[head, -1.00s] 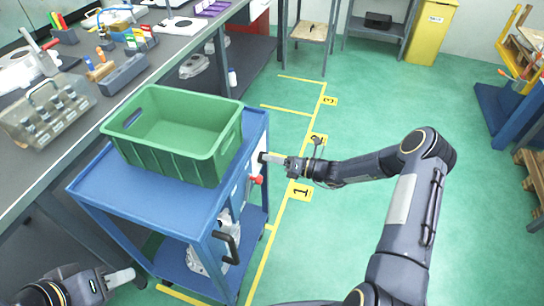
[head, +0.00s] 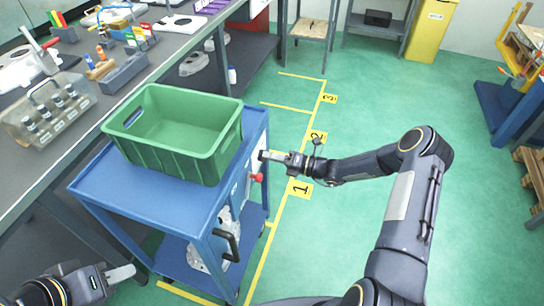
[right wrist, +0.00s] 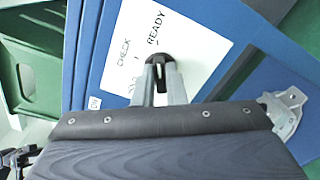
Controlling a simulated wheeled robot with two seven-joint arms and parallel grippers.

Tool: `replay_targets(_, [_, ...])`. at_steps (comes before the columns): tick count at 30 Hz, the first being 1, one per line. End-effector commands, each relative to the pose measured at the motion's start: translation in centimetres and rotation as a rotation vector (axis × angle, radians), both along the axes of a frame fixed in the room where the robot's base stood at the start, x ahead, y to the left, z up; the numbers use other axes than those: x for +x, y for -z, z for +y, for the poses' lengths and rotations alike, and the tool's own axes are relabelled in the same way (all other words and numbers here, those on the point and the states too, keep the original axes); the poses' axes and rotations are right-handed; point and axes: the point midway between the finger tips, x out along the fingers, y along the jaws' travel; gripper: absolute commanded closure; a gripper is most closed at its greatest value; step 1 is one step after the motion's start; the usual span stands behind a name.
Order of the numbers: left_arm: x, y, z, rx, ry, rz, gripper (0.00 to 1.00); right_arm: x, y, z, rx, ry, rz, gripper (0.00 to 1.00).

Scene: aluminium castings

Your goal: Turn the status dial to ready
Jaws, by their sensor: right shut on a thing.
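The status dial (right wrist: 160,60) is a small black knob on a white card (right wrist: 185,40) fixed to the blue cart's side. The card reads CHECK to the left of the knob and READY just above it; a third word lower down is partly hidden by a finger. My right gripper (right wrist: 161,70) is shut on the knob, one fingertip on each side. I cannot tell which word the knob points to. In the head view the right gripper (head: 268,156) touches the cart's right side. My left gripper (head: 128,273) is at the lower left, away from the dial; its opening is unclear.
The blue cart (head: 92,186) carries a green crate (head: 160,160) on top. A grey workbench (head: 60,140) stands left.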

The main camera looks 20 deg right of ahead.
Motion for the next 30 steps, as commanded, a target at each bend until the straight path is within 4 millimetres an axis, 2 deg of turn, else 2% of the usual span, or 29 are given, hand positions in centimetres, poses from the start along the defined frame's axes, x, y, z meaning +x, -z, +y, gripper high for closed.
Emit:
replay_targets(1, [0.0,0.0,0.0,0.0,0.0,0.0,0.64,0.0,0.1,-0.1,0.002,0.003,0.004,1.0])
replay_targets(2, [0.0,0.0,0.0,0.0,0.0,0.0,0.64,0.0,0.1,-0.1,0.002,0.003,0.004,0.86])
replay_targets(6, [0.0,0.0,0.0,0.0,0.0,0.0,0.64,0.0,0.1,-0.1,0.001,0.003,0.003,0.68])
replay_targets(17, [0.0,0.0,0.0,0.0,0.0,0.0,0.64,-0.3,0.1,-0.5,0.0,0.003,0.001,0.67])
replay_targets(30, [0.0,0.2,0.0,0.0,0.0,0.0,0.64,-3.9,0.1,-5.9,0.0,0.003,0.003,0.67])
